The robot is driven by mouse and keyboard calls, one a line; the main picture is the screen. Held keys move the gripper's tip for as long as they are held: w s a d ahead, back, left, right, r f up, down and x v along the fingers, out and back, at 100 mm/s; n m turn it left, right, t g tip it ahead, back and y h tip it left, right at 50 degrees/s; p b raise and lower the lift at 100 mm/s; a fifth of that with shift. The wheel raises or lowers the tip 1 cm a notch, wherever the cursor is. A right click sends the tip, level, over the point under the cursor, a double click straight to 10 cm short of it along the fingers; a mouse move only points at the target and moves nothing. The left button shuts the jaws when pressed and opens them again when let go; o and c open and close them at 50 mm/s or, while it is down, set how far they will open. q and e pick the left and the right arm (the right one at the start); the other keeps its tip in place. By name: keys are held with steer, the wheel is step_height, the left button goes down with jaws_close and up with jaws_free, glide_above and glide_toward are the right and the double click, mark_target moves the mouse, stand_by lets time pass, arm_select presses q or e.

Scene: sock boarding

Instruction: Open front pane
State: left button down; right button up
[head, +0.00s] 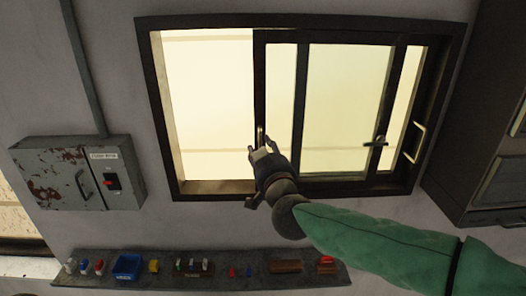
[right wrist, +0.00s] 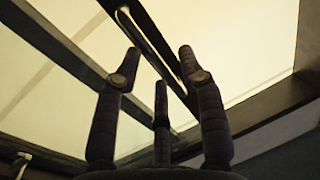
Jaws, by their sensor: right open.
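The window (head: 162,100) has dark-framed sliding panes in the wall. A pane whose dark left upright (head: 259,85) stands near the middle carries a slim vertical handle (head: 261,135). Other panes overlap to its right; I cannot tell for sure which is frontmost. My right gripper (head: 262,152) is open at the lower end of this handle. In the right wrist view the metal handle (right wrist: 145,40) runs between the spread fingers of the gripper (right wrist: 160,65); I see no clear grip on it. My left gripper is out of view.
More handles sit on the right panes (head: 375,142) and right frame (head: 415,143). The left part of the window is bright and uncovered by dark uprights. A rusty switch box (head: 60,175) hangs at left. A shelf (head: 215,280) with small items runs below; a dark cabinet (head: 485,110) stands right.

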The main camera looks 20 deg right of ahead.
steer(key=s+a, duration=0.1)
steer(key=s, duration=1.1)
steer(key=shift+a, duration=0.2)
